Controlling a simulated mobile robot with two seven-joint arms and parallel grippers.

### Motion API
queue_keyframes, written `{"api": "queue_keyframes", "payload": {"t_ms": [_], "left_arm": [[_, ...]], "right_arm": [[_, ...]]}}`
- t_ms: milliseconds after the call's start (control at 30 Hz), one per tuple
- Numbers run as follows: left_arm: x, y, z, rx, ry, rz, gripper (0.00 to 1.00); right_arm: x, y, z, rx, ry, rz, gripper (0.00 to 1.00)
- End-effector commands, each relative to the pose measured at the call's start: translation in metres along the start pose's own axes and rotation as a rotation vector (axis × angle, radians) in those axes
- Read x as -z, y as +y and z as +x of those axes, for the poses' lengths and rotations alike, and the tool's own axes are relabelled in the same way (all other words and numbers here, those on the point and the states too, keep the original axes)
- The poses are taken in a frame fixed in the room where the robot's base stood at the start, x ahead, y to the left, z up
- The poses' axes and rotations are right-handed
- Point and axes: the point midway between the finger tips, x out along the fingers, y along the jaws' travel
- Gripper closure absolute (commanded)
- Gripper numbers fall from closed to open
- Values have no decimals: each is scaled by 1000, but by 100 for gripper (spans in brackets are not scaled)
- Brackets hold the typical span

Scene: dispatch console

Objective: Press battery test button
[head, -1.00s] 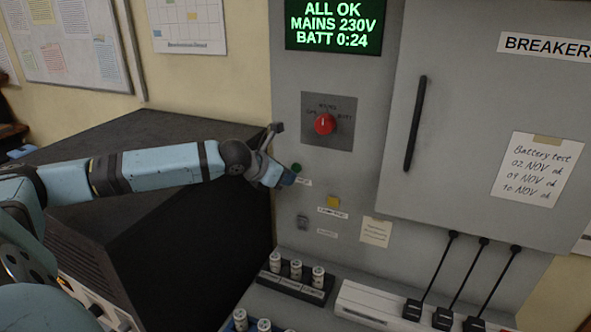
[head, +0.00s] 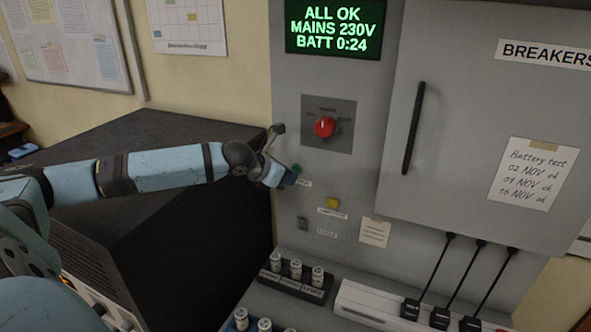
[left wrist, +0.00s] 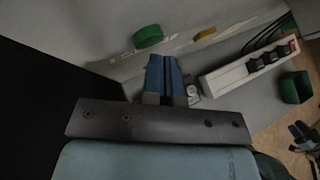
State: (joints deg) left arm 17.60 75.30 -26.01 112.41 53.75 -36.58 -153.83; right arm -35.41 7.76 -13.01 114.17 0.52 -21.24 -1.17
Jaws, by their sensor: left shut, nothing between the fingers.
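The upright grey panel carries a green button (head: 296,169), a yellow button (head: 333,203) and a grey button (head: 303,223), each with a small label I cannot read. My left gripper (head: 288,180) is shut and empty, close to the panel just below the green button. In the left wrist view its blue fingertips (left wrist: 164,62) are together, below and between the green button (left wrist: 148,36) and the yellow button (left wrist: 204,34). I cannot tell if they touch the panel. A blue and dark shape at that view's right edge looks like my right gripper (left wrist: 300,132); its opening is unclear.
A red rotary knob (head: 325,127) sits above the buttons, under a display (head: 333,27) reading ALL OK, MAINS 230V, BATT 0:24. A breaker cabinet door (head: 470,130) is at right. Fuses (head: 296,270) and a power strip (head: 385,305) with plugs lie below. A black cabinet (head: 190,200) stands left.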

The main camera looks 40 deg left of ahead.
Motion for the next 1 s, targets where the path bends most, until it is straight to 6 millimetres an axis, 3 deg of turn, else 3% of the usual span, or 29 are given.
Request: {"api": "queue_keyframes", "payload": {"t_ms": [1000], "left_arm": [[-4,4,4,0,-1,0,100]], "right_arm": [[8,0,-6,0,-1,0,57]]}}
